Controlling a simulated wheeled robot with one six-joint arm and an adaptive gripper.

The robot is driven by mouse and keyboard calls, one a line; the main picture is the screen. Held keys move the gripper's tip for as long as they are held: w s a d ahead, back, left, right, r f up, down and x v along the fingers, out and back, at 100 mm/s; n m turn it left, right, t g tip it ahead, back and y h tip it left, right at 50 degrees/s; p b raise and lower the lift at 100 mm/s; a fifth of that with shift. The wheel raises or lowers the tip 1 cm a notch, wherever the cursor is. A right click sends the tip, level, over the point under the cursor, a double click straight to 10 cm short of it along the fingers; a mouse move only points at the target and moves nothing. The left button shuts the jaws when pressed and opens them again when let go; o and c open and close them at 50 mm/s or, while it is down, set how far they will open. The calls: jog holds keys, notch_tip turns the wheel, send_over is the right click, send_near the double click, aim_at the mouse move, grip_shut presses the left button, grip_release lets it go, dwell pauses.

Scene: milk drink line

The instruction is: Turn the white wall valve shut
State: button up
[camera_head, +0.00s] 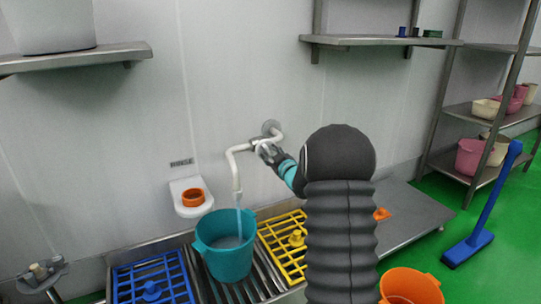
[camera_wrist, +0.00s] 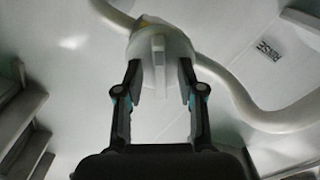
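The white wall valve (camera_head: 258,145) sits on a white pipe (camera_head: 234,165) that comes out of the wall and bends down. A stream of water (camera_head: 239,222) runs from the pipe's end into a teal bucket (camera_head: 226,262). My gripper (camera_head: 272,154) is at the valve and partly covers it in the head view. In the wrist view my gripper (camera_wrist: 158,72) is open, one finger on each side of the valve's flat white handle (camera_wrist: 158,50). A gap shows between each finger and the handle. The handle lies between the fingertips, roughly in line with them.
The bucket stands on a metal grate between a blue rack (camera_head: 150,283) and a yellow rack (camera_head: 283,246). A wall holder with an orange ring (camera_head: 193,197) is left of the pipe. An orange bucket (camera_head: 410,287) and a blue squeegee (camera_head: 468,248) are at right. A shelf (camera_head: 380,41) hangs above.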

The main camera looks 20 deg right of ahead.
grip_shut()
jog(key=shift+m, duration=0.4)
jog(key=shift+m+p, duration=0.45)
jog(key=shift+m, duration=2.05)
grip_release()
jog(key=shift+s, duration=0.1)
